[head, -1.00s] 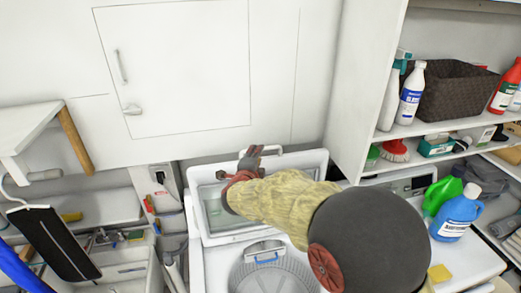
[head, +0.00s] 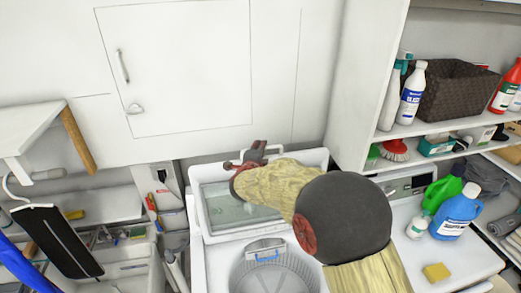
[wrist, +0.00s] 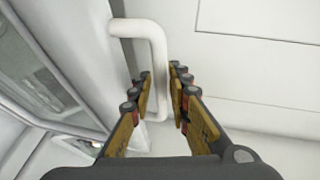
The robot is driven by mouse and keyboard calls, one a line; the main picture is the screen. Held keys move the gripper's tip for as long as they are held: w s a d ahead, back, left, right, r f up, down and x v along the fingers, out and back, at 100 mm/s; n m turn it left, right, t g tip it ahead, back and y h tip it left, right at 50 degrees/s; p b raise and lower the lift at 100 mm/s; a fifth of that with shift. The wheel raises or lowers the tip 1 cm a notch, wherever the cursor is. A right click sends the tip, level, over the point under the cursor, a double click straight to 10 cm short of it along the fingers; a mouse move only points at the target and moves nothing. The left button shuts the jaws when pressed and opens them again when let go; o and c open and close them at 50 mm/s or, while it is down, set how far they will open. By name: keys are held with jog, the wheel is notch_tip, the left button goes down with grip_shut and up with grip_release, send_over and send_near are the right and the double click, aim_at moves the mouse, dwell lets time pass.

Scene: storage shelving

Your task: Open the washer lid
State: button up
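The washer lid (head: 205,225) stands raised, tilted back toward the wall, with a clear window and a white handle (head: 274,150) on its top edge. The washer's open drum (head: 262,277) shows below it. My gripper (head: 257,153) is at the top edge of the lid, beside the handle. In the wrist view, the handle (wrist: 158,62) passes between the two fingers of my gripper (wrist: 161,80), which are apart. Firm contact cannot be told. My arm hides the lid's right part and part of the drum.
A wall panel (head: 180,65) is behind the lid. On the right, a blue bottle (head: 458,212), a green bottle (head: 440,192) and a yellow sponge (head: 437,272) stand or lie on a white top. A shelf with a dark basket (head: 447,90) is above. A sink (head: 130,275) is at left.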

grip_shut()
dwell(0.6)
jog(key=shift+s+d+f+b, duration=0.15)
jog(key=shift+s+b, duration=0.3)
jog(key=shift+b, duration=0.5)
jog(key=s+d+t+b, duration=0.2)
jog(key=s+b, duration=0.7)
jog(key=b, duration=0.2)
jog(key=shift+d+f+m, duration=0.25)
jog(key=shift+m, duration=0.15)
